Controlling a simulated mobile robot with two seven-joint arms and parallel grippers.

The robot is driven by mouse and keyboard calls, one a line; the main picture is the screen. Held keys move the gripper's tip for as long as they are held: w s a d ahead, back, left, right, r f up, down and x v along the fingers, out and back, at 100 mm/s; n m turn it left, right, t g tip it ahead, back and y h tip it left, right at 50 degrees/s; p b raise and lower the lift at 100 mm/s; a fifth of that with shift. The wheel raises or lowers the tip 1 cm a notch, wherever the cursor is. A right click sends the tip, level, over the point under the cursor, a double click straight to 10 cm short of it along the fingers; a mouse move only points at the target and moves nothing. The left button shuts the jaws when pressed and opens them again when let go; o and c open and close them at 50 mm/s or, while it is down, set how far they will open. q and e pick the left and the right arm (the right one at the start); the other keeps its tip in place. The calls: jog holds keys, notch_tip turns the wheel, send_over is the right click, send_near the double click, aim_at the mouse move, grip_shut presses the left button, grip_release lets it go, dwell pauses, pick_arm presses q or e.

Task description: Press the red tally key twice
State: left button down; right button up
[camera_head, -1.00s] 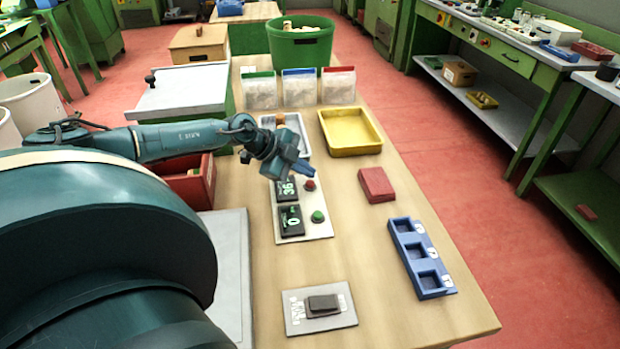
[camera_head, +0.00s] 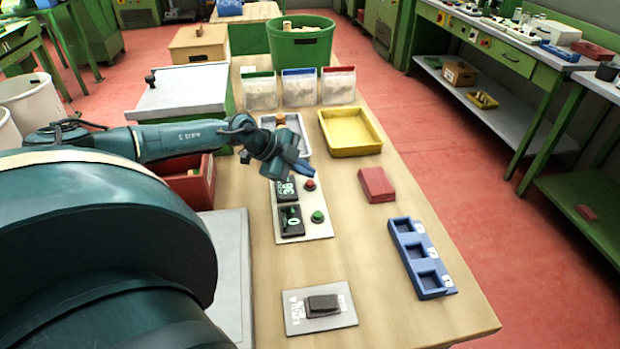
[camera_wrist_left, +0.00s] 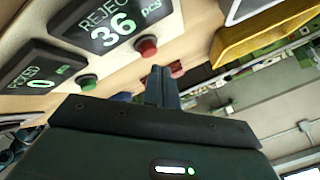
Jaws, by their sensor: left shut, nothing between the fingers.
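The red tally key (camera_head: 310,185) is a round red button on a pale panel (camera_head: 290,236), beside a display reading 36. In the left wrist view the red key (camera_wrist_left: 146,46) sits beside that display (camera_wrist_left: 115,22), marked REJECT 36 pcs. A green key (camera_head: 318,216) sits nearer, beside a display reading 0 (camera_head: 291,220). My left gripper (camera_head: 304,170) is shut and empty, its tips just beyond the red key in the head view. In the left wrist view its fingers (camera_wrist_left: 160,80) show closed together, apart from the key. My right gripper is not in view.
A white tray (camera_head: 303,148) and a yellow tray (camera_head: 352,148) stand behind the panel. A red block (camera_head: 376,185) and a blue compartment tray (camera_head: 433,290) lie to the right. A grey plate with a dark pad (camera_head: 323,304) lies in front.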

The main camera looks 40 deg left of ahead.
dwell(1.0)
pick_arm(q)
jog(key=shift+f, duration=0.2)
jog(key=shift+f, duration=0.25)
jog(key=shift+f, duration=0.2)
jog(key=shift+f, duration=0.25)
dwell(0.7)
jog(key=shift+r+p, duration=0.1)
jog(key=shift+p, duration=0.25)
jog(key=shift+r, duration=0.2)
jog(key=shift+r+p, duration=0.6)
jog(key=shift+p, duration=0.45)
